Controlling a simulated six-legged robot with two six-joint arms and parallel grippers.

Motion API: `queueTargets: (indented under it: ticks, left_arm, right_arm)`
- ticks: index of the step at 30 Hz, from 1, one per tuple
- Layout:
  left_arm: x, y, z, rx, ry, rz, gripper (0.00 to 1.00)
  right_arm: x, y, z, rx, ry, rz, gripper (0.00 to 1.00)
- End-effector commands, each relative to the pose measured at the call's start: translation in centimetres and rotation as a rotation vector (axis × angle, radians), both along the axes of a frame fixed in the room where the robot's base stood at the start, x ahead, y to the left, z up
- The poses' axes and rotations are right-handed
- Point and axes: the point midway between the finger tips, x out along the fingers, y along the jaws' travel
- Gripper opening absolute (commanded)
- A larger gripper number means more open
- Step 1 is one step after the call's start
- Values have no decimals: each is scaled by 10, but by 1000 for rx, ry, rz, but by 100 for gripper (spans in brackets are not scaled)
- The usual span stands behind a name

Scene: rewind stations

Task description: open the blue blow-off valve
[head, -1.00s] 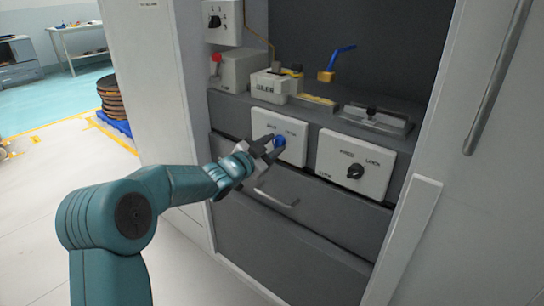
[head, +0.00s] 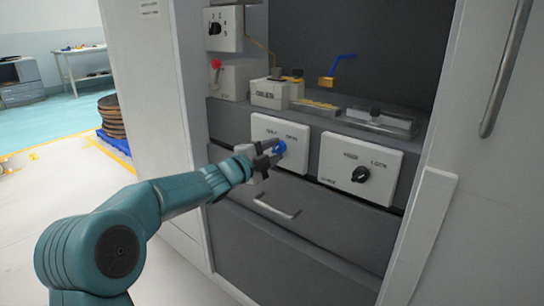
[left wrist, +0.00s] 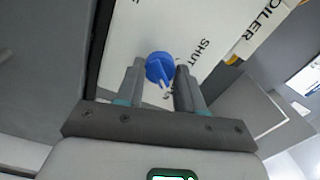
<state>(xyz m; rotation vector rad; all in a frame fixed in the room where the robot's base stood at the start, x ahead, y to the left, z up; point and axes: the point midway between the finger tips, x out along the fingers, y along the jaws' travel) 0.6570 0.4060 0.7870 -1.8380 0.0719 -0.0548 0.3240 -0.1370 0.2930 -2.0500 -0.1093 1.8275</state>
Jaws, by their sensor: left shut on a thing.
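The blue knob (head: 281,147) sits on a white plate (head: 262,125) lettered SHUT and OPEN on the grey cabinet front. It also shows in the left wrist view (left wrist: 157,66), with a pale pointer mark towards the lower right. My left gripper (head: 273,151) is shut on the knob, one finger on each side of it. In the left wrist view the fingers partly cover the plate, and I cannot tell which label the pointer meets. My right gripper is not in view.
A second white plate (head: 382,154) with a black knob (head: 361,174) is to the right. A drawer handle (head: 277,207) juts out below. A brass valve with a blue lever (head: 346,57) and a box lettered BOILER (head: 268,96) are above. A tall white door (head: 480,150) bounds the right.

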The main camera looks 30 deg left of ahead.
Motion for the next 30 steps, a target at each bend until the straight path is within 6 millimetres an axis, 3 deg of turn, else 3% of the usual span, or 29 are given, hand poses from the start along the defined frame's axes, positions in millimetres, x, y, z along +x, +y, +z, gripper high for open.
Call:
queueTargets:
  ticks: [20, 21, 23, 30]
  left_arm:
    - [0, -1, -3, 62, 1, -2, 7]
    - [0, -1, -3, 62, 1, -2, 44]
    - [0, 0, -3, 61, 0, -1, 63]
    - [0, 0, -1, 60, -3, -1, 63]
  right_arm:
    - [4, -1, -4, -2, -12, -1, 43]
    - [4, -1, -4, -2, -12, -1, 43]
    - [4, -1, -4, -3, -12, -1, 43]
    - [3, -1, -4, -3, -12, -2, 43]
